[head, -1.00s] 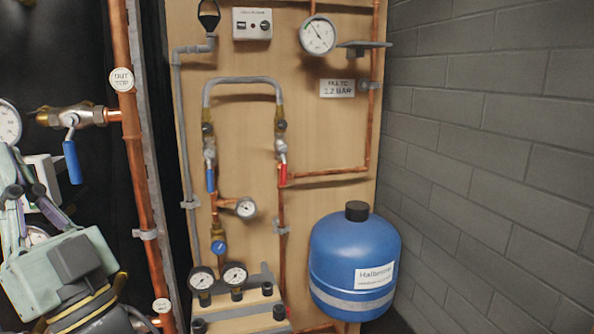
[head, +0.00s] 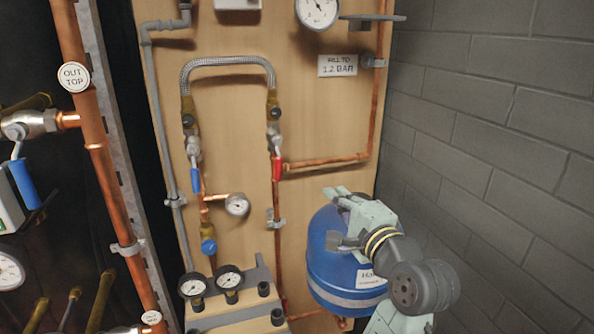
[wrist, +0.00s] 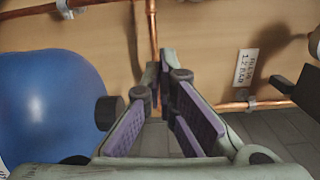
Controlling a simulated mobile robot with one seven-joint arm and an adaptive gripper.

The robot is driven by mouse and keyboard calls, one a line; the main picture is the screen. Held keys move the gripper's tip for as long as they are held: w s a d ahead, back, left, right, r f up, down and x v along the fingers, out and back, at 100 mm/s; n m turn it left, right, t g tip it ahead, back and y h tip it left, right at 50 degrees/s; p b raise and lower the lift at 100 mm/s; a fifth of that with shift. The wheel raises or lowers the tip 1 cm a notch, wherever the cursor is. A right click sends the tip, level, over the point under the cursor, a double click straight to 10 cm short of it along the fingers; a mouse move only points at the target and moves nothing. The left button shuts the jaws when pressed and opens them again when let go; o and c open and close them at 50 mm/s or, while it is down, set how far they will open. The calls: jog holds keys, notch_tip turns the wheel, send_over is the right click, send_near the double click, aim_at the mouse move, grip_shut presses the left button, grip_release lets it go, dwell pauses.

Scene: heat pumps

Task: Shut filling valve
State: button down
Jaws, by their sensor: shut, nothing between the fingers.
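In the head view, two small valves sit under a grey braided hose (head: 228,62) on the wooden board. The left valve's blue lever (head: 195,180) and the right valve's red lever (head: 277,169) both hang down, along their vertical pipes. I cannot tell which one is named the filling valve. My gripper (head: 337,214) is shut and empty. It shows to the right of and below the red lever, in front of the blue tank, apart from both levers. In the wrist view, the purple-padded fingers (wrist: 160,82) converge towards the board; no lever shows there.
The blue tank (head: 327,262) stands low right; it also shows in the wrist view (wrist: 50,105). A copper pipe (head: 325,161) runs right from the red-lever valve. A "fill to 1.2 bar" sign (head: 351,65) hangs above. Gauges (head: 229,278) sit low. A grey brick wall (head: 500,150) bounds the right.

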aim_at(278, 159)
jog(key=w+a+p, duration=0.3)
jog(key=w+a, duration=0.4)
jog(key=w, duration=0.1)
jog(key=shift+w+a+r, duration=0.2)
jog(key=shift+w+a, duration=0.15)
jog(key=shift+w, duration=0.05)
jog(key=shift+a, duration=0.1)
dwell(0.4)
